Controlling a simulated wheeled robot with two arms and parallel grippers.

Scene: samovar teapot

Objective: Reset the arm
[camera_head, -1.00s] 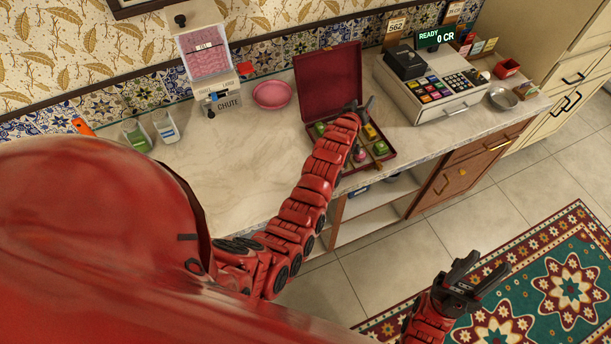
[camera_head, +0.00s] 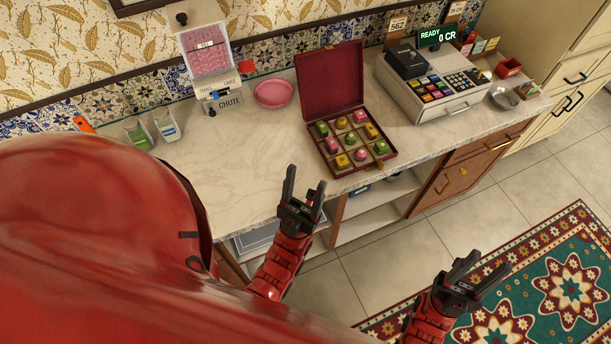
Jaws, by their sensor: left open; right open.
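My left gripper (camera_head: 304,190) is open and empty, in front of the counter's front edge, below and left of the red box. Its black fingers point up in the picture. My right gripper (camera_head: 470,276) is open and empty, further right, over the floor and the rug's edge. My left arm is pulled back, with its forearm short in view. Nothing is between the fingers of either gripper.
An open red box (camera_head: 372,168) with several coloured pieces stands on the counter (camera_head: 230,165). A cash register (camera_head: 428,100) is to its right. A pink dish (camera_head: 273,94) and a dispenser (camera_head: 222,98) stand behind. The counter's left middle is clear.

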